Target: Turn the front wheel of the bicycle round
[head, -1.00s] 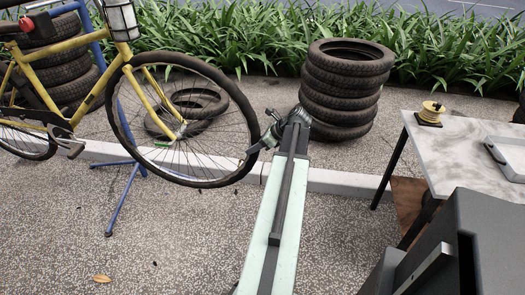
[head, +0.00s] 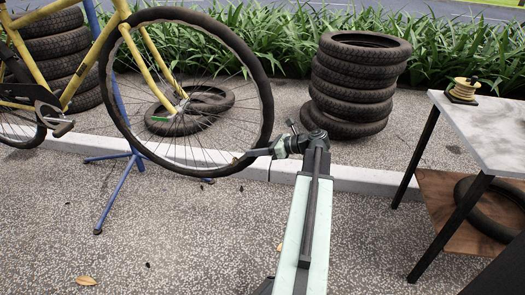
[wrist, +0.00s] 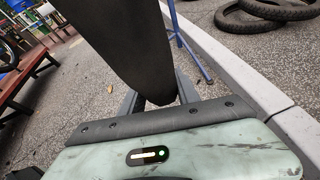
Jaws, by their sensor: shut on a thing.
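The yellow bicycle (head: 103,30) stands at the left in the head view. Its front wheel (head: 265,100) has a dark tyre and thin spokes and is clear of the ground. My gripper (head: 250,157) is at the lower right of this wheel and is shut on its tyre. In the wrist view the tyre (wrist: 125,45) comes down as a broad dark band between the two fingers of my gripper (wrist: 159,98). The exact contact is partly hidden by the tyre.
A blue stand (head: 118,190) has its feet beside the wheel. Loose tyres (head: 215,99) lie behind it. A tyre stack (head: 352,90) stands near the planting. A low kerb (head: 345,178) crosses behind my arm. A table (head: 485,125) stands at the right. The front paving is open.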

